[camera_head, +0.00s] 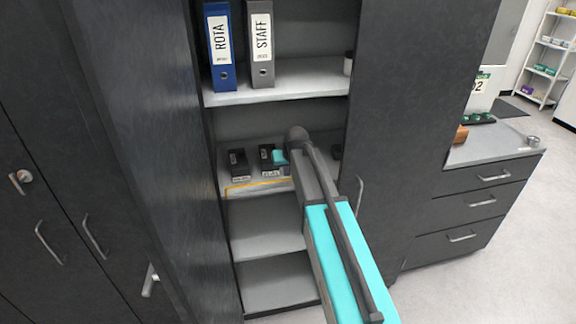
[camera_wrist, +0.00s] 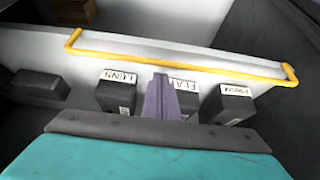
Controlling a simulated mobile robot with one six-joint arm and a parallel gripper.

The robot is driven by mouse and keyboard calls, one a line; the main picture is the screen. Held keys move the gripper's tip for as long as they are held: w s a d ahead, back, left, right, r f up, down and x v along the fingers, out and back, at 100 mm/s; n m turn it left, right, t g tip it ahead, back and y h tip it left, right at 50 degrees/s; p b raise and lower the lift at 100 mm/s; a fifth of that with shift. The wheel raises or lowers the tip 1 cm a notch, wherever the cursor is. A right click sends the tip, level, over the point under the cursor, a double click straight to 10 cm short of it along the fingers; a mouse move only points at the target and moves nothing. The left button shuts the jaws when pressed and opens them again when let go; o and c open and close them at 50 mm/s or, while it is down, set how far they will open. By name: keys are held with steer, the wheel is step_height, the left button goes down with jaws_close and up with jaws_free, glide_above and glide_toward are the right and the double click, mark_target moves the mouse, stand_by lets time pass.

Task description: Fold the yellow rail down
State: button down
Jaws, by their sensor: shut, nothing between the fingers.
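The yellow rail (camera_wrist: 180,53) is a thin bar with bent ends that runs along the shelf edge in the wrist view. In the head view the rail (camera_head: 255,186) shows at the front of the middle shelf, before the small black boxes; its right part is hidden by my arm. My gripper (camera_wrist: 160,82) is shut and empty. Its fingertips lie over the row of boxes, on the box side of the rail, and look apart from the rail. In the head view my arm covers most of the gripper.
Black labelled boxes stand on the rail's shelf, among them one at left (camera_head: 238,164) and one marked LENS (camera_wrist: 117,94). A blue binder (camera_head: 220,50) and a grey binder (camera_head: 261,45) stand on the shelf above. Dark cabinet panels flank the opening.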

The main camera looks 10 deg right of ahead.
steer(key=shift+s+f, duration=0.1)
steer(key=shift+s, duration=0.45)
